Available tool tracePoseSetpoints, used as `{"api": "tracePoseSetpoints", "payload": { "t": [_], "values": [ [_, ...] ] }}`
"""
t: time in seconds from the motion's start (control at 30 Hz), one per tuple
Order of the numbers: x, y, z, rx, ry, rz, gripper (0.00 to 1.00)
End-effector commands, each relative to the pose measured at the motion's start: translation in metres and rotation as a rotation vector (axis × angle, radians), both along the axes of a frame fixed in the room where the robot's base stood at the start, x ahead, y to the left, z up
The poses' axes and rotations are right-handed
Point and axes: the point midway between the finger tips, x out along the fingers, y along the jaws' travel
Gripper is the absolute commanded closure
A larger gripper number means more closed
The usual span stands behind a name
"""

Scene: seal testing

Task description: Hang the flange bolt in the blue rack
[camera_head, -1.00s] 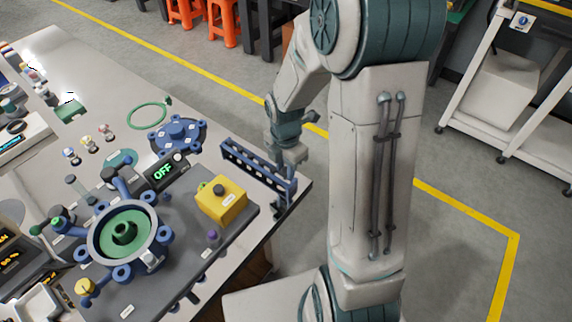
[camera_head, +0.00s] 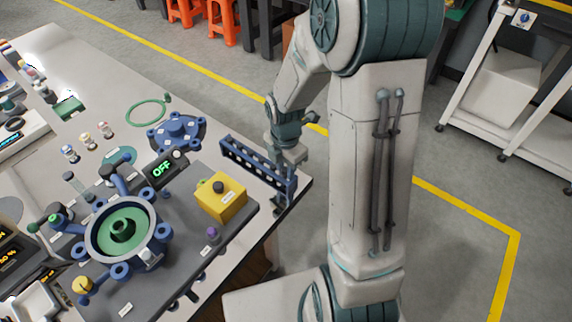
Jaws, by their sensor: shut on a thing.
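The blue rack (camera_head: 236,156) is a long, low bar with a row of openings, standing along the right edge of the workbench. My gripper (camera_head: 291,163) is just behind the rack's right end, pointing down, close to its top bar. I cannot tell whether it touches the rack. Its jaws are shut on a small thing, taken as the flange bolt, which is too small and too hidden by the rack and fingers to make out. A small dark blue-grey part (camera_head: 280,204) shows below the rack's right end; I cannot tell what it belongs to.
A yellow box with a dark button (camera_head: 221,199) and a display reading OFF (camera_head: 162,169) stand left of the rack. A blue round fixture with a green centre (camera_head: 121,234) and a blue flanged cover (camera_head: 176,133) are further left.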

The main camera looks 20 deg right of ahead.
Motion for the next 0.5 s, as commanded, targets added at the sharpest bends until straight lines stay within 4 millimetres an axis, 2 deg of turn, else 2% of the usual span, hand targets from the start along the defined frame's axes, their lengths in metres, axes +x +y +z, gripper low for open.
{"api": "tracePoseSetpoints", "payload": {
  "t": [0.13,0.17,0.2,0.23,0.5],
  "values": [
    [-0.0002,0.0,-0.0035,0.0,0.0,0.0,0.95],
    [-0.0002,0.0,-0.0027,0.0,0.0,0.0,0.64],
    [-0.0001,0.0,-0.0025,0.0,0.0,0.0,0.53],
    [0.0,0.0,-0.0025,0.0,0.0,0.0,0.47],
    [0.0015,0.0011,-0.002,0.001,-0.005,0.002,0.47]
  ]
}}
